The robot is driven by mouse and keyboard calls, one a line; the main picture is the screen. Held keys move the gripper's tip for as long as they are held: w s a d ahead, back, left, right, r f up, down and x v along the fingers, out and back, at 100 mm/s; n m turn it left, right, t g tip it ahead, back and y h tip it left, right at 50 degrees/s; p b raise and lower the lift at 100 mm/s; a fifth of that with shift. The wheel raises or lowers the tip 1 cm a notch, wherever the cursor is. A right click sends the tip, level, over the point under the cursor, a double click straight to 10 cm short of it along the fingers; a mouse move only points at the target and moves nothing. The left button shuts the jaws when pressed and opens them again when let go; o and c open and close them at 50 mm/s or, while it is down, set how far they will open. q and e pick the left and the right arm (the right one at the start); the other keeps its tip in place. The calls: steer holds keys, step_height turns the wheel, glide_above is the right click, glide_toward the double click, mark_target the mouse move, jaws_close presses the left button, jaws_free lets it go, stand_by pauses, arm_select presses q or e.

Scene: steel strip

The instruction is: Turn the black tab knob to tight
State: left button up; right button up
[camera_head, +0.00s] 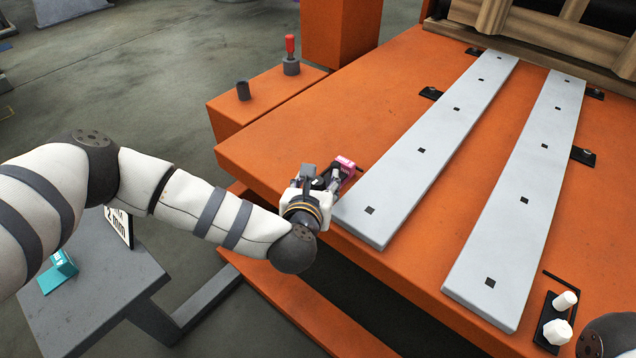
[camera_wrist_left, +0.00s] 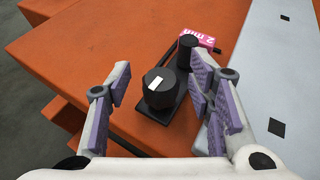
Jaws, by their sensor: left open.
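The black tab knob (camera_wrist_left: 160,90) has a white mark on its top and stands on a black base plate on the orange table. In the left wrist view it sits between the spread fingers of my left gripper (camera_wrist_left: 160,82), with gaps on both sides. A black post (camera_wrist_left: 187,52) stands on the same plate, just beyond the knob. In the head view my left gripper (camera_head: 322,180) is at the table's front left edge and hides most of the knob. My right gripper is out of view.
A pink block marked 2 mm (camera_wrist_left: 205,41) lies behind the post, also in the head view (camera_head: 346,168). Two long steel strips (camera_head: 430,135) (camera_head: 530,200) lie to the right. A red-handled lever (camera_head: 290,55) stands at back left.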

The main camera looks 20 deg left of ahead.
arm_select(q)
steer(key=shift+w+f, duration=0.15)
steer(key=shift+w, duration=0.2)
steer(key=shift+c, duration=0.3)
jaws_close()
